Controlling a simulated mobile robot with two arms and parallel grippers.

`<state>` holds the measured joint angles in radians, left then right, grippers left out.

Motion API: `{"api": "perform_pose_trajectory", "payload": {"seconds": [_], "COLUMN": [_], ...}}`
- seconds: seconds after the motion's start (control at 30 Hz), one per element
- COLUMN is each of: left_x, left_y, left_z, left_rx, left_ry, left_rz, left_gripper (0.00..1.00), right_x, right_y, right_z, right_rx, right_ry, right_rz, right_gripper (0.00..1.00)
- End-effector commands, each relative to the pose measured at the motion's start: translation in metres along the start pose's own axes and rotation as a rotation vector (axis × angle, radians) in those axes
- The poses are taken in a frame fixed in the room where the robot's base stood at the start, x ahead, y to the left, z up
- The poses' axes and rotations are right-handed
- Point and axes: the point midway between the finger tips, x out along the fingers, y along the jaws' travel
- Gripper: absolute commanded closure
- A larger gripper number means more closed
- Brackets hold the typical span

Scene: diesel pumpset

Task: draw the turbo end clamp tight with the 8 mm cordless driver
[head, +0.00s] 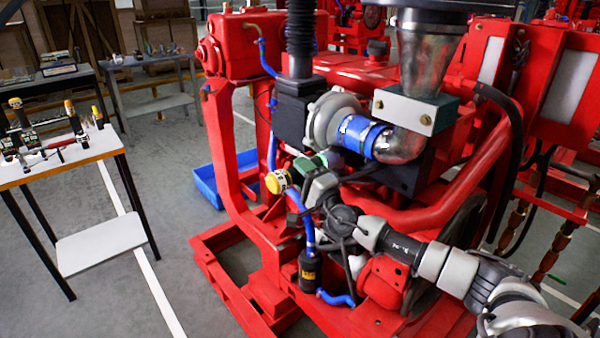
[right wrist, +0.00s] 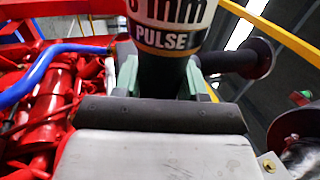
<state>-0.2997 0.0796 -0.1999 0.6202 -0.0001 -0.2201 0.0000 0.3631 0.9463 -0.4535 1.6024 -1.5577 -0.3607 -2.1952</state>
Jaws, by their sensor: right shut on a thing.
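The turbocharger (head: 322,118) is a silver snail housing on the red pumpset. A blue hose sleeve (head: 360,136) joins it to a silver elbow pipe (head: 398,146). My left gripper is out of view.
A white-topped table (head: 60,160) at the left holds several tools with yellow and orange parts. A blue bin (head: 208,184) lies on the floor behind the red frame. Blue pipes (head: 308,232), a red curved pipe (head: 430,212) and black hoses crowd the arm.

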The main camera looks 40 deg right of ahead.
Motion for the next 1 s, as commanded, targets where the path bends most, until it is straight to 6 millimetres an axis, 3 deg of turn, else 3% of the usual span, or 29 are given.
{"api": "perform_pose_trajectory", "payload": {"seconds": [0.17,1.0], "left_x": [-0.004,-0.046], "left_y": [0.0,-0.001], "left_z": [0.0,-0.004], "left_rx": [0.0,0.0], "left_ry": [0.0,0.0], "left_rz": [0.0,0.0], "left_gripper": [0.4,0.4], "right_x": [0.001,0.001], "right_y": [-0.004,-0.003], "right_z": [-0.001,0.051], "right_rx": [-0.004,-0.001], "right_ry": [0.008,0.002], "right_rz": [-0.006,-0.005], "right_gripper": [1.0,1.0]}}
